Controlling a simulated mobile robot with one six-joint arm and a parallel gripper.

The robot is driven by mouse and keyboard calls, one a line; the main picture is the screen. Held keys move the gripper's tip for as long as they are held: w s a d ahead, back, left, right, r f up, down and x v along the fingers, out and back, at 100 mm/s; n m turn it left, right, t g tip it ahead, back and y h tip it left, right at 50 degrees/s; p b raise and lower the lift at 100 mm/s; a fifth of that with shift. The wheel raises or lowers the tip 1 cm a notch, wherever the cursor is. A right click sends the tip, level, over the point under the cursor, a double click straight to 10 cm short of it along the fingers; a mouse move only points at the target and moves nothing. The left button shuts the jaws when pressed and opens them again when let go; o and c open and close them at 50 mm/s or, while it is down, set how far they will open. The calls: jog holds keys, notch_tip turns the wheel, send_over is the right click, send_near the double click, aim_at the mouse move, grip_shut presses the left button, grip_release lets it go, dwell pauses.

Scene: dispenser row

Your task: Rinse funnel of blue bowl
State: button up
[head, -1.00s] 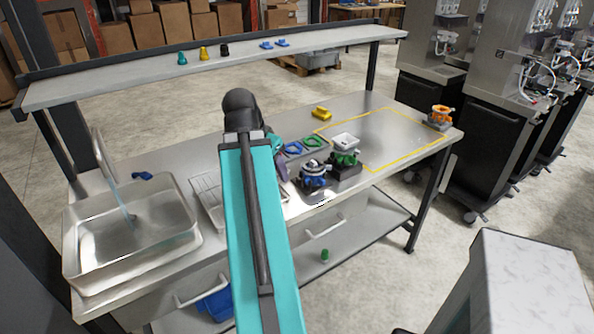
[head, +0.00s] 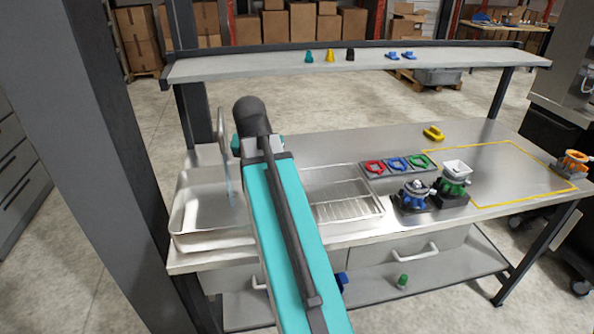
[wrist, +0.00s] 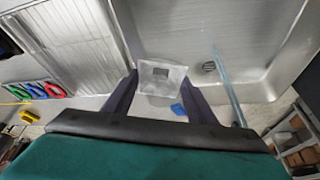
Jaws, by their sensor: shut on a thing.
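In the wrist view my gripper (wrist: 162,84) is shut on a pale square funnel (wrist: 162,75) with a dark opening in its middle. The funnel is over the sink's edge area, left of the water stream (wrist: 228,85), which falls into the metal sink (wrist: 268,58). The funnel and stream appear apart. In the head view the sink (head: 185,215) is left of my arm, and the gripper tips are hidden behind the arm. The blue bowl (head: 413,196) stands on the bench to the right with no white funnel on top.
A ribbed drain area (head: 345,208) lies right of the sink. A green bowl with a white funnel (head: 457,168) stands beside the blue one. Red, blue and green rings (head: 397,163) sit behind. The yellow-outlined area (head: 515,170) is mostly clear. A shelf (head: 450,57) spans the back.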

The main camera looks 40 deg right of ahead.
jog(key=w+a+n+y, duration=0.1)
jog(key=w+a+n, duration=0.2)
jog(key=a, duration=0.7)
jog(key=w+a+n+t+y, duration=0.1)
jog(key=w+a+n, duration=0.2)
jog(key=a, duration=0.7)
jog(key=w+a+n+y, duration=0.1)
jog(key=w+a+n, duration=0.3)
jog(key=w+a, duration=0.3)
jog(key=a, duration=0.3)
jog(key=shift+a+f+t, duration=0.2)
jog(key=shift+f+t, duration=0.1)
